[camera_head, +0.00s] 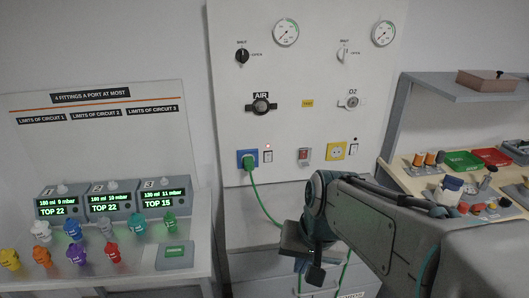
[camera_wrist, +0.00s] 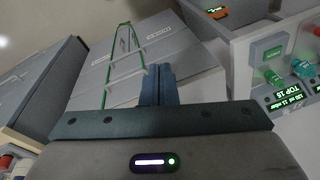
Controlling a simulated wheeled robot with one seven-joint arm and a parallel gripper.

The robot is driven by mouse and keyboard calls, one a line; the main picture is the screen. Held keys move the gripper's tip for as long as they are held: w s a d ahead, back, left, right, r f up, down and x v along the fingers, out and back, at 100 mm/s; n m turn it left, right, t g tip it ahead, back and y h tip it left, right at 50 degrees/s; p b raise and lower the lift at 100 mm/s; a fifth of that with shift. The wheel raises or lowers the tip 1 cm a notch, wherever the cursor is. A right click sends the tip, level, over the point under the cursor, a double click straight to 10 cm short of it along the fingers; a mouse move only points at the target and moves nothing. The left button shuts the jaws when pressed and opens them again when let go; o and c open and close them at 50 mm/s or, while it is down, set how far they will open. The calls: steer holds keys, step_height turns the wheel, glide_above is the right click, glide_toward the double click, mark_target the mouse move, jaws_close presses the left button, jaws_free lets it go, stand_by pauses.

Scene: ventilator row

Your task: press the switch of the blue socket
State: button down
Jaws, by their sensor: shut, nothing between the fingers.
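The blue socket (camera_head: 247,159) is low on the left of the white wall panel in the head view, with a green plug in it and a green cable hanging down. Its white switch (camera_head: 268,156) is just to its right, with a small red light above. My gripper (camera_head: 316,276) is in front of the drawers, below and right of the socket, touching neither. In the wrist view my gripper (camera_wrist: 157,72) has its fingers together and holds nothing. The blue socket and its switch are not in the wrist view.
A red switch (camera_head: 304,156) and a yellow socket (camera_head: 336,151) sit further right on the panel. A ventilator bench (camera_head: 190,285) with several coloured fittings stands at left. A shelf with trays (camera_head: 464,160) stands at right. The green cable (camera_wrist: 112,62) loops before the drawers.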

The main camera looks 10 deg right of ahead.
mark_target(268, 157)
steer(key=w+a+f+m+y+p, duration=0.15)
steer(key=w+m+y, duration=0.35)
steer(key=w+m, duration=0.5)
steer(key=w+a+m+y+p, duration=0.15)
steer(key=w+m+y, duration=0.35)
steer(key=w+m, duration=0.5)
steer(key=w+d+f+m+t+y, duration=0.1)
steer(key=w+d+f+m+t, duration=0.2)
steer(key=m, duration=0.7)
steer(key=w+d+f+m+t+y, duration=0.1)
steer(key=w+d+f+m+t, duration=0.2)
steer(key=w+d+m+t, duration=0.5)
steer(key=w+d+m, duration=0.2)
steer(key=w, duration=0.2)
steer(key=shift+w+d+m+t+p, duration=0.15)
steer(key=shift+w+m+t+p, duration=0.15)
steer(key=shift+w+d+p+x, duration=0.3)
steer(key=shift+p+x, duration=0.3)
steer(key=shift+x, duration=1.55)
steer(key=shift+w+d+p+x, duration=0.35)
steer(key=shift+p+x, duration=0.3)
steer(key=shift+x, duration=1.5)
steer(key=shift+w+d+p+x, duration=0.3)
steer(key=shift+p+x, duration=0.3)
steer(key=shift+x, duration=1.55)
